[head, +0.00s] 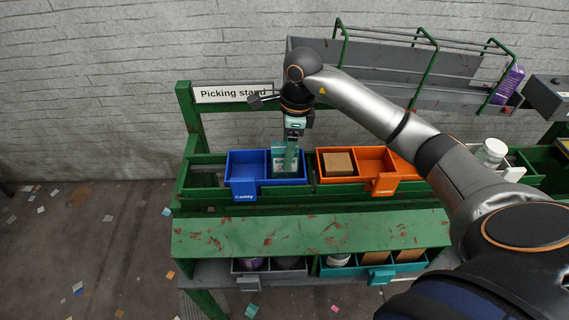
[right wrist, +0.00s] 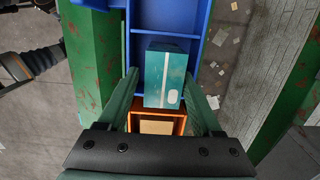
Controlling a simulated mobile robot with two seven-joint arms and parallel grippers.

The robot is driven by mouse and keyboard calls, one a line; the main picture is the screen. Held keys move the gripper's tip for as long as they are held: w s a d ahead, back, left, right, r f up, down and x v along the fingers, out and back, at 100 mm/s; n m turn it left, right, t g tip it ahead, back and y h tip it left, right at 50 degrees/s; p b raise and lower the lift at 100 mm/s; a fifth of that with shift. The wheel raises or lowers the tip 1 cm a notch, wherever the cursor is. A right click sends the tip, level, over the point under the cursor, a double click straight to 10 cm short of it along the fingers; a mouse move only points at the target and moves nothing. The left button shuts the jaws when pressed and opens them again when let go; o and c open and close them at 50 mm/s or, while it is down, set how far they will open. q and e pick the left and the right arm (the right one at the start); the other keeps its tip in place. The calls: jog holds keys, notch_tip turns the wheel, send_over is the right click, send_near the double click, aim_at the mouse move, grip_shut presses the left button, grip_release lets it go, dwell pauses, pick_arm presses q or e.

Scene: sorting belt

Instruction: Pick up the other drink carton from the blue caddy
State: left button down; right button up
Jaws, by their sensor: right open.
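The blue caddy (head: 242,187) stands on the green picking stand and also shows in the right wrist view (right wrist: 168,31). Its left compartment looks empty. A teal drink carton (head: 279,163) with a white stripe stands in its right compartment; its top shows in the right wrist view (right wrist: 165,75). My right gripper (head: 291,158) points down over this carton. In the right wrist view its open fingers (right wrist: 163,90) lie on either side of the carton; whether they touch it I cannot tell. My left gripper is not in view.
An orange caddy (head: 383,187) with a brown box (head: 339,163) in its left compartment stands right beside the blue one. A white-lidded jar (head: 491,152) stands farther right. A lower shelf holds grey and teal caddies (head: 369,273).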

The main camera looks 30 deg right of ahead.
jog(key=f, duration=0.5)
jog(key=shift+w+a+f, duration=0.15)
jog(key=shift+w+f, duration=0.15)
jog(key=shift+f, duration=0.05)
jog(key=shift+c, duration=0.2)
grip_shut()
